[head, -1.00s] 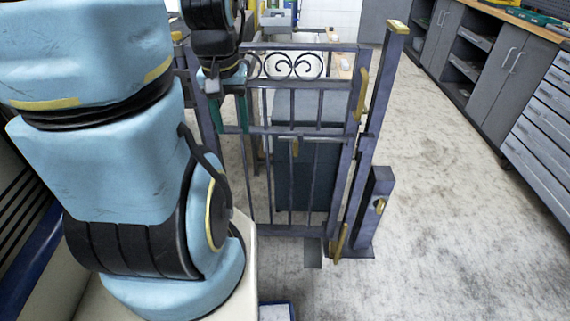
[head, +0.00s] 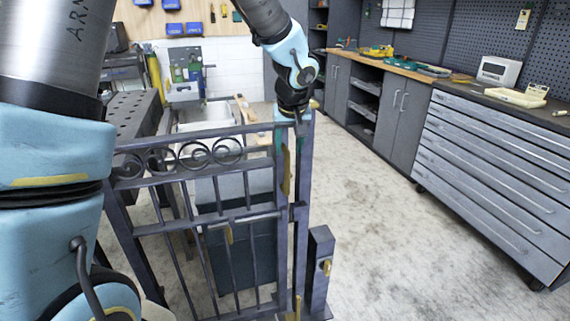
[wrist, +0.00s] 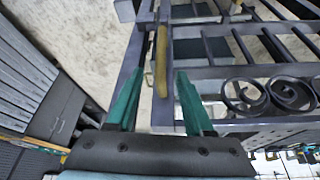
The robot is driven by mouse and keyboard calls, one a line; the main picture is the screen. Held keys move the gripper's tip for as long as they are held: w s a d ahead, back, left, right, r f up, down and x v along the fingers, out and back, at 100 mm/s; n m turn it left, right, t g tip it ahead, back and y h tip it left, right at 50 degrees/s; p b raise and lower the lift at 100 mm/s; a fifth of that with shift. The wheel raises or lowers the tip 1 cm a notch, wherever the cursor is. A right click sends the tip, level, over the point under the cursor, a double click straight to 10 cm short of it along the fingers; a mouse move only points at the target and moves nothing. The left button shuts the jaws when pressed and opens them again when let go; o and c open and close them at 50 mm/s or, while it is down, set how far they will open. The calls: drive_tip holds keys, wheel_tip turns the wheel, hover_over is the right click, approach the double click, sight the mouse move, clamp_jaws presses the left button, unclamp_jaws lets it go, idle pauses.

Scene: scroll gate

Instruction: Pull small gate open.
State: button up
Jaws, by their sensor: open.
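The small grey metal gate (head: 222,217) stands across the lower middle of the head view, with scrollwork along its top and upright bars below. Its right edge lies close beside the latch post (head: 301,240), and it looks closed. A brass-coloured upright handle (head: 285,178) is on the gate's right side; it also shows in the wrist view (wrist: 161,58). Contact with the handle cannot be told.
Grey drawers (head: 490,175) and cabinets line the right wall. Open floor (head: 390,230) lies between. A perforated workbench (head: 135,115) is behind the gate at left.

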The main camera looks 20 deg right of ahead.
sight(288, 160)
drive_tip(key=x, duration=0.9)
drive_tip(key=shift+s+p, duration=0.1)
drive_tip(key=shift+p, duration=0.3)
drive_tip(key=shift+c, duration=0.2)
clamp_jaws()
drive_tip(key=shift+r, duration=0.1)
idle(0.5)
